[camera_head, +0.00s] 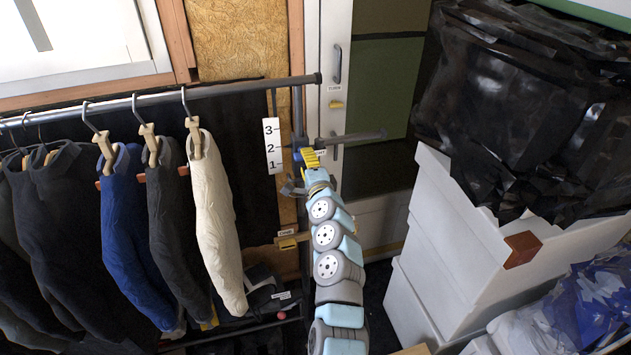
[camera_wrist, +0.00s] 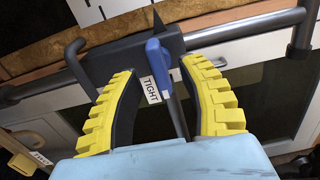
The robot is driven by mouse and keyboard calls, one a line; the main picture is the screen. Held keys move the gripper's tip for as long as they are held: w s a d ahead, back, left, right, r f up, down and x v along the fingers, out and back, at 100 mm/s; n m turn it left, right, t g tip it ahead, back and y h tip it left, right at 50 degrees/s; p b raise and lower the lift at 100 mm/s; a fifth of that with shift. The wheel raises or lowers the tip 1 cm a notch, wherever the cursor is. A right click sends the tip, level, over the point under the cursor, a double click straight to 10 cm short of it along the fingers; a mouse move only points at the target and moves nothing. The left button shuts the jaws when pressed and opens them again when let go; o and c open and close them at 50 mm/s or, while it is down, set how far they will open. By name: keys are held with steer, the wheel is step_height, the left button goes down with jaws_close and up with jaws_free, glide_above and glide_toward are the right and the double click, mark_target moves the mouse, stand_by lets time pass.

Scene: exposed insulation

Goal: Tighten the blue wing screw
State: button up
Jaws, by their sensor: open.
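The blue wing screw (camera_wrist: 158,58) shows in the wrist view as an upright blue wing on a dark bracket (camera_wrist: 112,68) of the rail. A white label reading TIGHT (camera_wrist: 151,91) is just below and left of it. My gripper (camera_wrist: 157,68) has two yellow ridged fingers spread apart, one on each side of the screw, with visible gaps. I cannot tell how deep the screw sits between them. In the head view my gripper (camera_head: 309,158) is at the rack's upright post, and a small blue part shows beside it, largely hidden.
A clothes rack (camera_head: 220,87) with several hanging jackets stands at the left. A numbered white scale (camera_head: 272,146) hangs near the post. A rail stub (camera_head: 355,136) sticks out right of my gripper. White boxes (camera_head: 470,250) and black plastic bags (camera_head: 515,100) fill the right.

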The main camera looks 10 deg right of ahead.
steer(key=s, duration=0.9)
steer(key=shift+s+d, duration=0.15)
steer(key=shift+d, duration=0.25)
stand_by(0.4)
